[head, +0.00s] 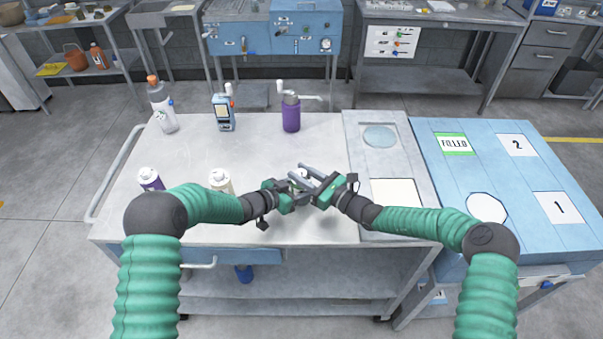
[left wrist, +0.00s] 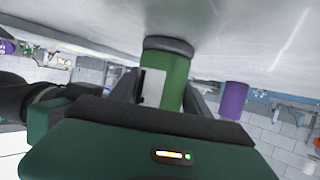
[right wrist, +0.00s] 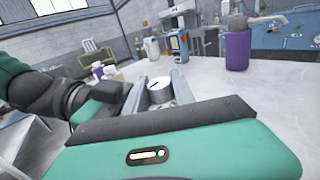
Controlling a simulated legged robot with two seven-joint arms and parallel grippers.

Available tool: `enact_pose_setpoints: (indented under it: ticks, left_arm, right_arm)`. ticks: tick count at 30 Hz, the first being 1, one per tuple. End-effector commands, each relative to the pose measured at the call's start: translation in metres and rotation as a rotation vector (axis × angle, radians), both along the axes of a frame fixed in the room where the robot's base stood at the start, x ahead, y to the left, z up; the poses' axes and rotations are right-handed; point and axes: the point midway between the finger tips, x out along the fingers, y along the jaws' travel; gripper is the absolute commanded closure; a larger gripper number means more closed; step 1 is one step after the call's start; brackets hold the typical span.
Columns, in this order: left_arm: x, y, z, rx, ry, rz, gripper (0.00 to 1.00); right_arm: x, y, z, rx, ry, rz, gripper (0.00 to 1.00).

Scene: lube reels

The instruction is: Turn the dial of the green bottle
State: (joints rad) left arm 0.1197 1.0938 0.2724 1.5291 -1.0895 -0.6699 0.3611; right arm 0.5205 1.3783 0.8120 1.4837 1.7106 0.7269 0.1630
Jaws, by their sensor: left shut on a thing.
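The green bottle (left wrist: 174,78) appears upside down in the left wrist view, with a white label and dark base at the table top. My left gripper (head: 306,184) is shut on its body; the left wrist view also shows this gripper (left wrist: 164,88). The bottle's white round dial (right wrist: 160,88), with a dark line across it, shows in the right wrist view. My right gripper (right wrist: 157,82) is open, with its fingers apart on either side of the dial. In the head view the right gripper (head: 301,172) reaches over the bottle, which is mostly hidden by both grippers.
A purple bottle (head: 291,115), a blue device (head: 223,113) and a white-grey bottle (head: 162,106) stand at the back of the table (head: 255,145). Two white-capped bottles (head: 150,179) (head: 220,181) stand near my left arm. A blue table (head: 500,180) with labels stands at the right.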

Motion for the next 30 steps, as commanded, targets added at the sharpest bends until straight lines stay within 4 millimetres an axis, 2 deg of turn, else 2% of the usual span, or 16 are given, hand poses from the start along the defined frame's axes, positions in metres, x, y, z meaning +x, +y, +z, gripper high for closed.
enact_pose_setpoints:
  ticks: [1, 5, 17, 30]
  left_arm:
    - [-0.0005, 0.0008, -0.0017, 0.002, 0.002, 0.000, 0.99]
    - [-0.0005, 0.0008, -0.0017, 0.002, 0.002, 0.000, 0.99]
    - [-0.0006, 0.0008, -0.0016, 0.002, 0.003, 0.000, 0.99]
    - [-0.0016, 0.0006, -0.0019, 0.002, 0.004, -0.001, 0.99]
  right_arm:
    - [0.0006, -0.0007, -0.0001, 0.000, 0.000, -0.002, 0.85]
    - [0.0006, -0.0010, 0.0000, 0.000, 0.000, -0.002, 1.00]
    - [0.0029, -0.0023, 0.0017, 0.004, -0.011, 0.050, 1.00]
    - [0.0040, -0.0022, 0.0017, 0.007, -0.014, 0.320, 1.00]
